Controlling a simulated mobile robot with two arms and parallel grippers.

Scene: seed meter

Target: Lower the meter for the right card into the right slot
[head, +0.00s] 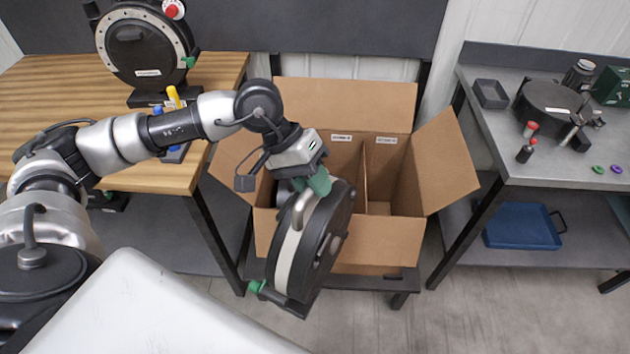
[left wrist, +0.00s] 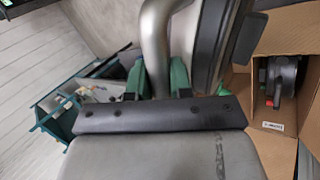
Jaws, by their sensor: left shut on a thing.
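My left gripper (head: 318,182) is shut on the metal handle of a round dark meter (head: 328,250) with a pale rim band. It holds the meter tilted, in front of and partly over the near wall of the cardboard box (head: 390,243). In the left wrist view, green fingers close around the meter's handle (left wrist: 157,50). The box has a divider; the right slot (head: 385,190) looks empty and has a small card (head: 386,140). The left card (head: 341,138) shows, but my gripper and the meter hide most of the left slot. A dark object (left wrist: 280,78) sits in a box compartment in the left wrist view.
Another round meter (head: 145,50) stands on the wooden table (head: 222,72) at left. The grey bench (head: 500,150) at right bears a dark round part (head: 550,98) and small items; a blue tray (head: 520,225) lies below. The open box flap (head: 447,165) leans outward at right.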

